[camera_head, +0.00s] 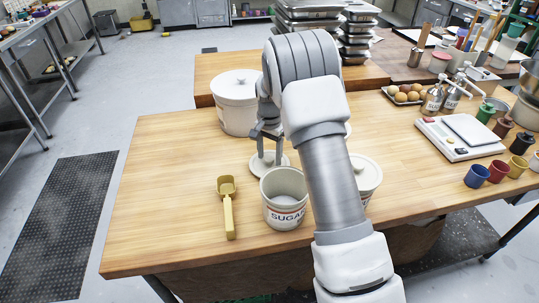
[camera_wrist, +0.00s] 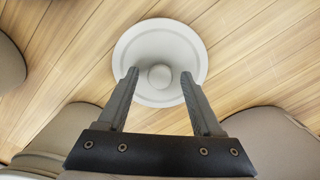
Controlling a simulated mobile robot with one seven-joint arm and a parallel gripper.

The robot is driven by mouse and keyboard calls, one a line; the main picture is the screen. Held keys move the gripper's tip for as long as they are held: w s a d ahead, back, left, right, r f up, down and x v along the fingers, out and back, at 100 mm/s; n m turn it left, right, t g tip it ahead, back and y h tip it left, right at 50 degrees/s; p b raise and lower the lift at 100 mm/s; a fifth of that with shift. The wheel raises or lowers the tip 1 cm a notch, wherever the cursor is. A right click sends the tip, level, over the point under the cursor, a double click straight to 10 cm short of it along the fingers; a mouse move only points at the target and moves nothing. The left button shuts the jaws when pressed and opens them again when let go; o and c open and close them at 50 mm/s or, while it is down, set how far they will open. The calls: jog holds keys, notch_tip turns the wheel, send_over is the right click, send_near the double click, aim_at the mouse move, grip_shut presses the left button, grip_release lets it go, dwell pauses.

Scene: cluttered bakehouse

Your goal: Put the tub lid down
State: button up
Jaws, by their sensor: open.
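The tub lid (camera_head: 258,165) is a round off-white disc that lies on the wooden table behind the open sugar tub. It also shows in the wrist view (camera_wrist: 160,38), with a round knob (camera_wrist: 160,76) at its middle. My gripper (camera_head: 270,153) is over the lid, pointing down. In the wrist view its two fingers (camera_wrist: 159,75) are apart, one on each side of the knob, with gaps between. The sugar tub (camera_head: 284,205) stands upright without a lid, in front of the lid. My arm hides part of the table to the right.
A yellow scoop (camera_head: 228,208) lies left of the sugar tub. A scale (camera_head: 461,139) and several small cups stand at right. The table's left front is clear.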

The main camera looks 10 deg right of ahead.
aim_at(269, 158)
jog(key=s+r+n+t, duration=0.1)
jog(key=s+r, duration=0.2)
jog(key=r, duration=0.7)
jog(key=s+r+n, duration=0.1)
jog(key=s+r, duration=0.2)
jog(key=r, duration=0.8)
jog(key=s+r+n+t, duration=0.2)
jog(key=s+r, duration=0.4)
jog(key=s, duration=0.5)
jog(key=s+f+n+t, duration=0.1)
jog(key=s+n, duration=0.4)
jog(key=s, duration=1.2)
jog(key=shift+s+f+t+p, duration=0.2)
jog(key=shift+f+t+p, duration=0.1)
jog(key=shift+t, duration=0.5)
jog(key=shift+r, duration=0.1)
